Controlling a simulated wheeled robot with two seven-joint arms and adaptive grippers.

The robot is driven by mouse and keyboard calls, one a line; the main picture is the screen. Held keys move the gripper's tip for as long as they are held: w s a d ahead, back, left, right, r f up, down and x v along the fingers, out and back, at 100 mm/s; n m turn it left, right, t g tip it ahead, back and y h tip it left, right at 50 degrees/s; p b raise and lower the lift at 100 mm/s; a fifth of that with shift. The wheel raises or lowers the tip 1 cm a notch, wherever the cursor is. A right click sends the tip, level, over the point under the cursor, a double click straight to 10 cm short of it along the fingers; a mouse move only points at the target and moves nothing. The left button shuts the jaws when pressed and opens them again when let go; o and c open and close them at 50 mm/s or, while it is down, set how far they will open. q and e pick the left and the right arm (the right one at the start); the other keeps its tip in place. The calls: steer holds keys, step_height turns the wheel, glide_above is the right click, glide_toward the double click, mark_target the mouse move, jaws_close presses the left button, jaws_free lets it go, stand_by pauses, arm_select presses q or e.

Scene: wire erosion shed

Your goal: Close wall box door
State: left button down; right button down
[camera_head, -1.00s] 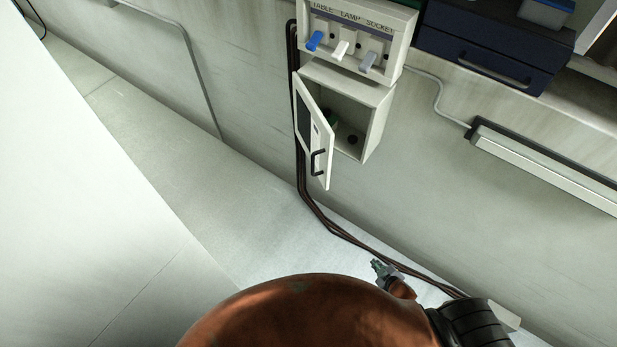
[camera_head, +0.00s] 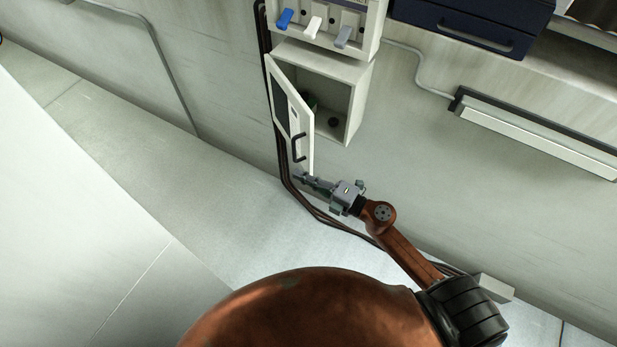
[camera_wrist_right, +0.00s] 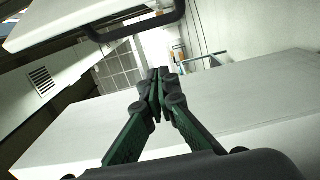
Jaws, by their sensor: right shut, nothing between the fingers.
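The white wall box (camera_head: 355,75) hangs on the wall in the head view, its inside showing. Its door (camera_head: 292,108) is hinged on the left and stands open, swung out from the wall. A dark bar handle (camera_head: 299,147) is on the door's outer face. My right gripper (camera_head: 299,177) is shut and empty, just below the door's lower edge. In the right wrist view the shut fingertips (camera_wrist_right: 158,75) lie below the dark handle (camera_wrist_right: 135,27) and the door's edge (camera_wrist_right: 75,22). I cannot tell whether they touch the door. My left gripper is out of view.
A panel with blue, white and grey switches (camera_head: 314,25) is above the box. Dark cables (camera_head: 283,150) run down the wall behind the door. A dark blue drawer unit (camera_head: 470,25) and a long light fixture (camera_head: 535,132) are to the right.

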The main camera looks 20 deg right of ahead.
mark_target(295, 161)
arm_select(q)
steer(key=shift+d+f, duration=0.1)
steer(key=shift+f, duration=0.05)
arm_select(e)
steer(key=w, duration=0.6)
steer(key=shift+d, duration=0.15)
steer(key=shift+s, duration=0.1)
